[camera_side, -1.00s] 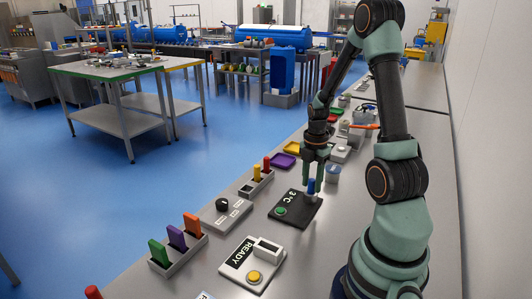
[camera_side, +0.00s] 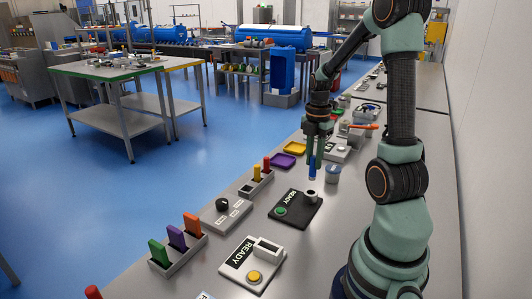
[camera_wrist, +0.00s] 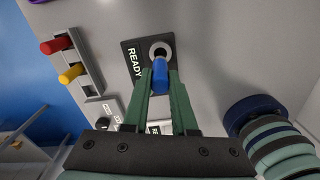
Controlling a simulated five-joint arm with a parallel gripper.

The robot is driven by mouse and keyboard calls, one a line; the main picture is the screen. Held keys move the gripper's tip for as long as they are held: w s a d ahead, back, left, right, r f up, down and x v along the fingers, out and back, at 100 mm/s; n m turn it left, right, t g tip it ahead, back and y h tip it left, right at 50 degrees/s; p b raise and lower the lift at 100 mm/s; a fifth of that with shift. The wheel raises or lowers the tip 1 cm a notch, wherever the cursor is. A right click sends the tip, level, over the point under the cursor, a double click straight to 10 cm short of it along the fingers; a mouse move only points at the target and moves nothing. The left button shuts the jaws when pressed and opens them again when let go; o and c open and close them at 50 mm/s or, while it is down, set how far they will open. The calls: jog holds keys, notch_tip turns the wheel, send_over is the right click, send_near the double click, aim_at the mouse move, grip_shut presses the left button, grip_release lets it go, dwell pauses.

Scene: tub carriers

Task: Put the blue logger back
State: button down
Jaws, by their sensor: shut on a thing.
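The blue logger (camera_side: 312,171) is held upright between the fingers of my gripper (camera_side: 314,158), which is shut on it. In the wrist view the blue logger (camera_wrist: 160,73) shows between the green fingertips. It hangs clear above the black reader (camera_side: 294,216), whose ring-shaped socket (camera_side: 310,195) looks empty. The reader's display (camera_side: 291,197) reads READY. A small grey rack (camera_side: 247,191) to the left of the reader holds a red logger (camera_side: 266,163) and a yellow logger (camera_side: 257,172). Whether the rack's near end has an empty slot is hard to tell.
A tray with green, purple and orange blocks (camera_side: 191,223) and a black-knob box (camera_side: 222,204) stand left. A small blue-grey cup (camera_side: 333,174) is right of the logger.

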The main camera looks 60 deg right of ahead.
aim_at(314, 157)
notch_tip(314, 157, up, 11)
jog(key=w+a, duration=0.3)
jog(key=w, duration=0.6)
jog(key=w+a, duration=0.4)
jog(key=w, duration=0.5)
jog(key=shift+w+d+f, duration=0.1)
jog(key=shift+w+f, duration=0.05)
jog(key=shift+f, duration=4.6)
jog(key=shift+w+d+f, duration=0.1)
jog(key=shift+w+f, duration=0.05)
jog(key=shift+f, duration=4.6)
jog(key=shift+f, duration=0.1)
jog(key=c, duration=0.7)
grip_release()
